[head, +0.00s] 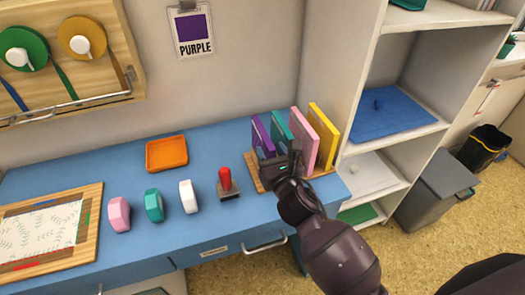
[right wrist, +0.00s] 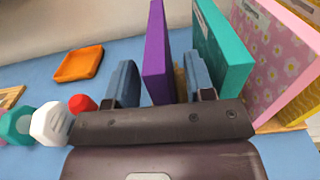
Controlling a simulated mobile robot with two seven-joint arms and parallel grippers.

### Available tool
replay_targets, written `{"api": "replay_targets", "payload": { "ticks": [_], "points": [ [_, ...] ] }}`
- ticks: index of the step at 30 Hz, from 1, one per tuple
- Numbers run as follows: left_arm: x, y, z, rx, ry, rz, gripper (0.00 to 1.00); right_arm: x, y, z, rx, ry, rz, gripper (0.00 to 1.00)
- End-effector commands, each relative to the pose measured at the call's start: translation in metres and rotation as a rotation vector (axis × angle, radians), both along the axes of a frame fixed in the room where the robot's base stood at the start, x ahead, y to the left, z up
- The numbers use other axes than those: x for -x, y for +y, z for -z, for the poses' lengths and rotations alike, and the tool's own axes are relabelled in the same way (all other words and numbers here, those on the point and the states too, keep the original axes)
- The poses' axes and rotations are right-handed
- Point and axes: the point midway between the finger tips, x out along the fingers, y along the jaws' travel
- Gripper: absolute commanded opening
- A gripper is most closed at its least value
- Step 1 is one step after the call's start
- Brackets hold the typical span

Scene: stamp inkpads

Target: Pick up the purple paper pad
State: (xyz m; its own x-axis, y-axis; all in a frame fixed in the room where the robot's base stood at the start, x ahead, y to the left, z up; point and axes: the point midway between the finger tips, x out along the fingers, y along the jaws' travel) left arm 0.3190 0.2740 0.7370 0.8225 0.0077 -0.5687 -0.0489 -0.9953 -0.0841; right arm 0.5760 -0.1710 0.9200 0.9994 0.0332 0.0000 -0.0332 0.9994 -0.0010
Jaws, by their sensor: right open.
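The purple paper pad (head: 261,137) stands upright at the left end of a wooden rack (head: 323,172) on the blue desk. My right gripper (head: 277,163) is at the front of the rack, by the purple and teal pads, and hides their lower parts. In the right wrist view the purple pad (right wrist: 156,52) stands edge-on between the two open blue fingers of the gripper (right wrist: 161,82). A gap shows on each side of it. The teal pad (right wrist: 222,48) stands just right of the right finger. My left gripper is not in view.
A pink pad (head: 312,138) and a yellow pad (head: 325,135) stand further right in the rack. A red-handled stamp (head: 227,184), a white roll (head: 187,197) and an orange tray (head: 166,153) are to the left. A shelf unit (head: 375,140) stands close on the right.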

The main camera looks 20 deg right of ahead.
Motion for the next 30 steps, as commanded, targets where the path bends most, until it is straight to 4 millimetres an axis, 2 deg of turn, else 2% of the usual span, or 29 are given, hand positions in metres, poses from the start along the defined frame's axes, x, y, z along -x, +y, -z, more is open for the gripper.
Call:
{"api": "replay_targets", "payload": {
  "ticks": [5, 13, 22, 30],
  "points": [
    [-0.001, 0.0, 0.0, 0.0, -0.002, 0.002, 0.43, -0.015, 0.001, 0.001, -0.001, 0.001, -0.001, 0.49],
    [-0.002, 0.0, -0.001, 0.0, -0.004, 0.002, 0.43, -0.016, 0.001, 0.0, -0.001, 0.001, -0.001, 0.47],
    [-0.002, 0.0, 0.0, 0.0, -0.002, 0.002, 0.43, -0.016, 0.001, 0.0, -0.001, 0.001, -0.001, 0.01],
    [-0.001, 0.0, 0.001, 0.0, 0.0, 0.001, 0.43, -0.016, 0.002, 0.0, -0.001, -0.001, -0.002, 0.0]
  ]
}}
